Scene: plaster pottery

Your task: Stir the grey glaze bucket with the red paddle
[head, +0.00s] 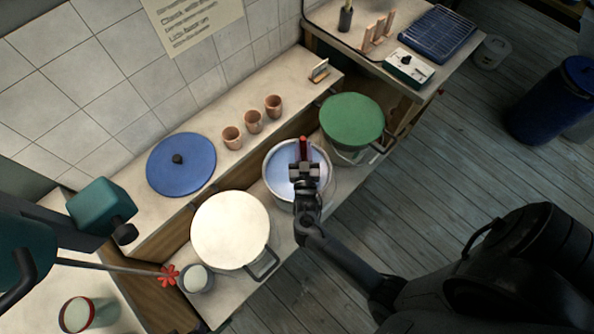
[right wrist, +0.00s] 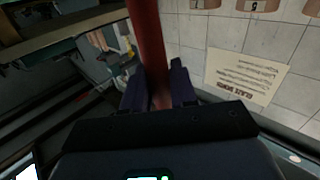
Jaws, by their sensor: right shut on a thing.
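The open bucket (head: 284,204) with pale blue-grey glaze (head: 280,162) stands on the low shelf in the middle of the head view. My right gripper (head: 304,168) is over this bucket, shut on the red paddle (head: 303,147). The paddle's red shaft also shows between the fingers (right wrist: 160,92) in the right wrist view (right wrist: 148,40). The paddle's lower end is hidden, so I cannot tell how deep it sits in the glaze. My left gripper does not show.
A white-lidded bucket (head: 230,230) and a green-lidded bucket (head: 351,120) flank the open one. A blue lid (head: 181,164) and several clay cups (head: 253,121) are on the ledge behind. A teal mixer (head: 101,206) with a red head (head: 168,275) is at left.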

